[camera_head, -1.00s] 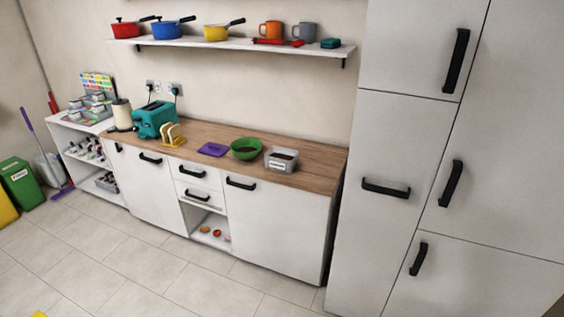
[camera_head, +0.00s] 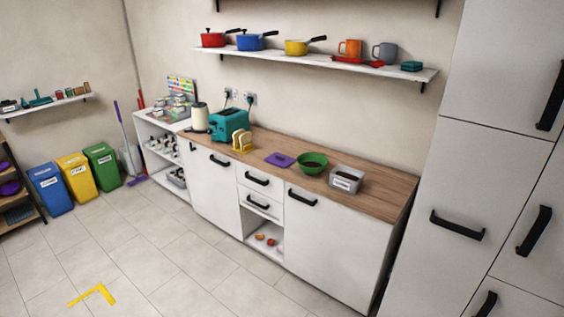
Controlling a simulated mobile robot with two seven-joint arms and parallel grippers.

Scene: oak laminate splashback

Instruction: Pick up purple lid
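The purple lid (camera_head: 280,160) lies flat on the wooden worktop (camera_head: 372,191), left of the green bowl (camera_head: 313,163) and right of the yellow toast rack (camera_head: 242,141). A grey container (camera_head: 346,179) with a white label stands to the right of the bowl. Neither of my grippers shows in the head view.
A teal toaster (camera_head: 230,124) stands at the back left of the worktop. Tall white cupboards (camera_head: 490,120) rise on the right. Blue, yellow and green bins (camera_head: 102,166) stand at the left. The tiled floor (camera_head: 190,260) before the counter is clear, apart from a yellow corner mark (camera_head: 97,294).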

